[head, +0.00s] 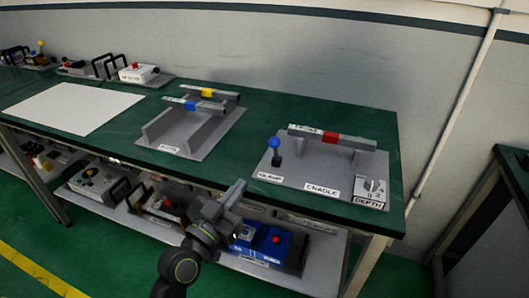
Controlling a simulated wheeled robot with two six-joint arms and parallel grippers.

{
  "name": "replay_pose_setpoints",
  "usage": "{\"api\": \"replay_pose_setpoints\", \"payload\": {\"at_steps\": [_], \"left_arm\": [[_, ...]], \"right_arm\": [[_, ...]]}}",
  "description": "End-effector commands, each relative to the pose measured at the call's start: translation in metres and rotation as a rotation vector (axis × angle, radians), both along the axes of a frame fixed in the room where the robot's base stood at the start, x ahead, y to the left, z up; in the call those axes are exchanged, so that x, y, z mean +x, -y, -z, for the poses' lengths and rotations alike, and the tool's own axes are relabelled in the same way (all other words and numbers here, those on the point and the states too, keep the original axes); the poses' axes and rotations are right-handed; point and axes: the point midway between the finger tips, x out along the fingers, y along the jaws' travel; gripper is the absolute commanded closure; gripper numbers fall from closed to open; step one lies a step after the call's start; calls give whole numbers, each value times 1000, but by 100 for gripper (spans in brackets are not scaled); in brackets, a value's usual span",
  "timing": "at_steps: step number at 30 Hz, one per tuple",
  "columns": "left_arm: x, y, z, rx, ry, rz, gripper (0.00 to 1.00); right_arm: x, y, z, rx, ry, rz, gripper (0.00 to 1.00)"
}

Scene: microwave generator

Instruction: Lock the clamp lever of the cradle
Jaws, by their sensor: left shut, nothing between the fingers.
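The cradle (311,184) is a grey plate with a "CRADLE" label at the right end of the green bench. A grey bar with a red band (330,137) lies across its back. The clamp lever (274,145), with a blue ball knob on a dark base, stands roughly upright at the cradle's left, behind a "CLAMP" label. My left gripper (236,192) is shut and empty, in front of the bench edge and below and left of the lever, apart from it. My right gripper is not in view.
A dial marked "DEPTH" (371,190) sits at the cradle's right corner. Left of it stands another grey fixture (190,138) with blue- and yellow-banded bars. A white sheet (73,107) lies further left. A lower shelf holds a blue box (268,245). Green bench top is bare between the fixtures.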

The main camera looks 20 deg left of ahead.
Motion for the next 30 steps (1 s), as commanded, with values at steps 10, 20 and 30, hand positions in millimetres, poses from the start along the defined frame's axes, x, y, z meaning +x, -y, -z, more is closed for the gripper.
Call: {"api": "replay_pose_setpoints", "payload": {"at_steps": [10,20,30], "left_arm": [[69,16,-18,-2,1,1,100],[107,25,-23,0,-1,1,100],[113,27,-23,-1,0,0,100]], "right_arm": [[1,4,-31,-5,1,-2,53],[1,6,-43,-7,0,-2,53],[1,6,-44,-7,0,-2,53]]}}
